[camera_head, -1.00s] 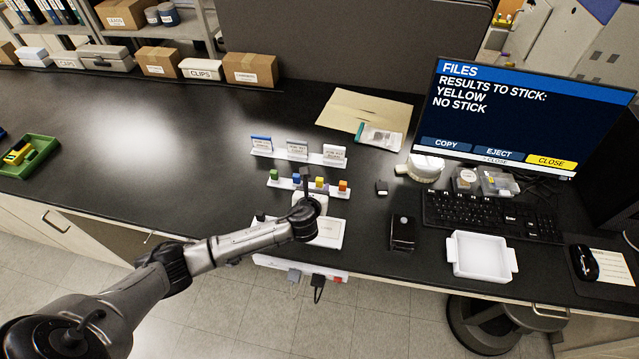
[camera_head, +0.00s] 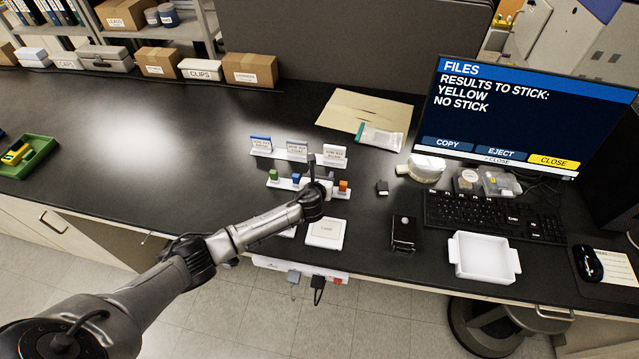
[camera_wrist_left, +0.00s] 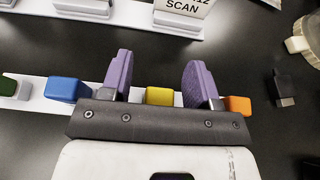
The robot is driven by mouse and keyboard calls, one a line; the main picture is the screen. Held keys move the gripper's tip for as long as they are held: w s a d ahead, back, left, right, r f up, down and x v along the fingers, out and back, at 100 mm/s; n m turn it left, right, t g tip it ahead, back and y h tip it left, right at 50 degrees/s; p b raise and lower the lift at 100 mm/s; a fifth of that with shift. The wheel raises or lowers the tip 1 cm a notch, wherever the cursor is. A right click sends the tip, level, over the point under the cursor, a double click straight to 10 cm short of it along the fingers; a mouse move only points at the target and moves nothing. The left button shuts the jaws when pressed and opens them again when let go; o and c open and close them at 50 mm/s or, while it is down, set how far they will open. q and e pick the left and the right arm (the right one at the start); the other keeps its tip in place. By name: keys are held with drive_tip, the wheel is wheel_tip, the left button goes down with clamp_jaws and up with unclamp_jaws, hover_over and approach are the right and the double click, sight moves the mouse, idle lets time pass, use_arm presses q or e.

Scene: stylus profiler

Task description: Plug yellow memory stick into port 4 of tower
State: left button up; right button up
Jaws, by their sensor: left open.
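The yellow memory stick (camera_wrist_left: 160,96) stands in a white rack (camera_wrist_left: 135,87) between a blue stick (camera_wrist_left: 67,89) and an orange stick (camera_wrist_left: 238,105). My left gripper (camera_wrist_left: 158,75) is open, with one purple finger on each side of the yellow stick and gaps between. In the head view my left gripper (camera_head: 314,186) is over the rack and hides the yellow stick. A dark casing (camera_head: 612,165), perhaps the tower, stands at the right edge beside the monitor; no ports can be made out. My right gripper is not in view.
A green stick (camera_head: 272,175) stands at the rack's left end. Labelled cards (camera_head: 297,147) stand behind. A black box (camera_head: 403,232), white tray (camera_head: 481,257), keyboard (camera_head: 492,215) and monitor (camera_head: 510,115) lie to the right. The counter's left part is mostly clear.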

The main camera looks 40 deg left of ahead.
use_arm(q)
drive_tip(key=c, duration=1)
drive_tip(key=shift+r, duration=0.1)
drive_tip(key=shift+r, duration=0.5)
wheel_tip(320, 180, up, 3)
drive_tip(key=shift+f+p, duration=0.15)
drive_tip(key=shift+p, duration=0.35)
drive_tip(key=s+d+r+p, duration=0.1)
drive_tip(key=s+d+r, duration=0.2)
drive_tip(key=d+r, duration=0.4)
drive_tip(key=d, duration=0.4)
drive_tip(key=shift+s, duration=0.2)
drive_tip(key=shift+d, duration=0.1)
